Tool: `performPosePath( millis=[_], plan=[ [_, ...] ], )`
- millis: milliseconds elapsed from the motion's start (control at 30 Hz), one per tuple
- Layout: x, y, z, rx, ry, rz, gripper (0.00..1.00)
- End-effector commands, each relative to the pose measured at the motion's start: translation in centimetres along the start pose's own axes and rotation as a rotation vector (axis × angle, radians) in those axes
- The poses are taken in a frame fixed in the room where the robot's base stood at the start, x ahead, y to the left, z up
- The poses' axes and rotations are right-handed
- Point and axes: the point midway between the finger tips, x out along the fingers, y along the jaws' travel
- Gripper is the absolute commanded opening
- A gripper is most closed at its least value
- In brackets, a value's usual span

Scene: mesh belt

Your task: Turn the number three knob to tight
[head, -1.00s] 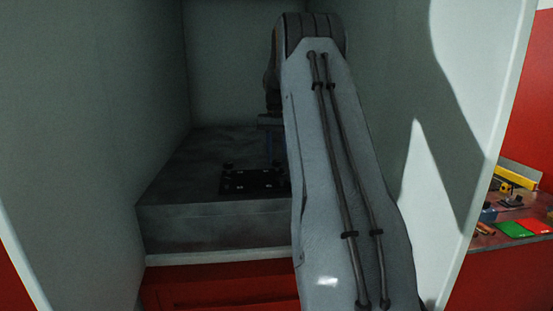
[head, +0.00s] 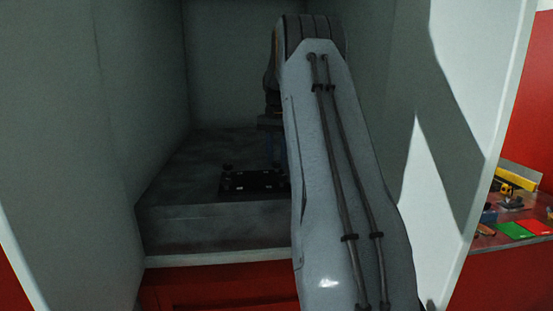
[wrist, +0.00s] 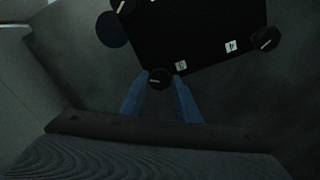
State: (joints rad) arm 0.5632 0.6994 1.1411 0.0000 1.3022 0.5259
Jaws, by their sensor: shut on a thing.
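A black panel (wrist: 195,35) with small white labels lies on the grey block; it also shows in the head view (head: 250,182). Dark knobs with light pointer marks stand at its edges. My gripper (wrist: 160,82) has its blue fingers on either side of one knob (wrist: 159,79) at the panel's near edge and is shut on it. A second knob (wrist: 265,38) is at the right, and a third (wrist: 122,5) at the top left. The label text is too small to read, so I cannot tell the knob numbers. In the head view my arm hides the panel's right part.
The grey block (head: 215,230) sits in a dim booth with pale walls (head: 155,110) close on both sides. A red front (head: 220,288) is below it. A bench with tools and red and green pads (head: 515,230) stands outside at the right. A dark round disc (wrist: 111,29) lies beside the panel.

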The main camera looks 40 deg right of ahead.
Motion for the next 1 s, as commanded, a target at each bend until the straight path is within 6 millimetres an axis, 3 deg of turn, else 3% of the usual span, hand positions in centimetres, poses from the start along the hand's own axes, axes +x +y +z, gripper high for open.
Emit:
performPosePath(
  millis=[33, 133, 467, 1000],
  plan=[
    [-0.3, 0.0, -0.2, 0.001, 0.007, -0.003, 0.32],
    [-0.3, 0.0, -0.1, 0.001, 0.006, -0.003, 0.48],
    [-0.3, -0.1, -0.1, -0.001, 0.003, -0.002, 0.48],
    [-7.3, -0.1, -0.1, 0.000, 0.005, -0.003, 0.48]
  ],
)
